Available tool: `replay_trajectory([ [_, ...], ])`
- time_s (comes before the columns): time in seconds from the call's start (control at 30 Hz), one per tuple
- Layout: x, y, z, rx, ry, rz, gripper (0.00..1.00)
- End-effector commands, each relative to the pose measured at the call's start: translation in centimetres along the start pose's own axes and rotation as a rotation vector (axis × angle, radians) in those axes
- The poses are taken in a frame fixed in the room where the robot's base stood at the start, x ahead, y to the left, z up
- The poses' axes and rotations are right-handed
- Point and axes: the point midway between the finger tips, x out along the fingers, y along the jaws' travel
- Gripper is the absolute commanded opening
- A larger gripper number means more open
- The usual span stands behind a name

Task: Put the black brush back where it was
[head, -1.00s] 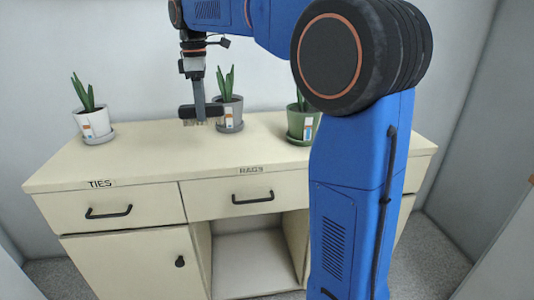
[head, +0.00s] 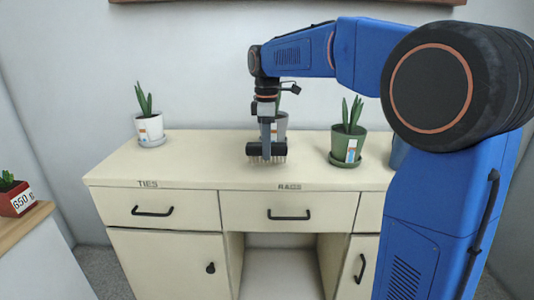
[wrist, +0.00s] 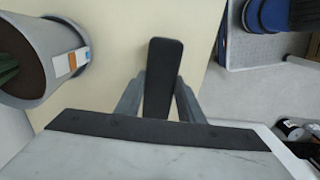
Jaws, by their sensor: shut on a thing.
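The black brush (head: 267,149) is held bristles down by my gripper (head: 267,140) over the cream cabinet top (head: 200,165), in front of the grey pot. I cannot tell whether the bristle tips touch the top. In the wrist view the dark brush back (wrist: 163,75) sits between the two grey fingers of my gripper (wrist: 158,98), which are shut on it.
A white pot plant (head: 149,128) stands at left, a grey pot (head: 281,124) behind my gripper, a green pot (head: 347,145) to its right. Drawers read TIES (head: 148,184) and RAGS (head: 289,187). A red pot (head: 17,198) stands on a ledge at far left. The top's front left is clear.

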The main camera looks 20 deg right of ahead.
Motion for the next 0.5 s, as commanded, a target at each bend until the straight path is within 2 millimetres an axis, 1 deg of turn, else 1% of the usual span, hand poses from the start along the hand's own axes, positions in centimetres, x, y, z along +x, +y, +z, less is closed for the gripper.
replay_trajectory([
  [0.03, 0.8, 0.0, 0.0, 0.000, -0.001, -0.002, 0.14],
  [0.1, 1.7, 0.0, 0.0, 0.000, -0.001, -0.002, 0.14],
  [0.17, 2.1, 0.0, 0.0, 0.000, -0.001, -0.001, 0.14],
  [0.5, 2.4, 0.0, 0.0, 0.000, 0.000, 0.000, 0.14],
])
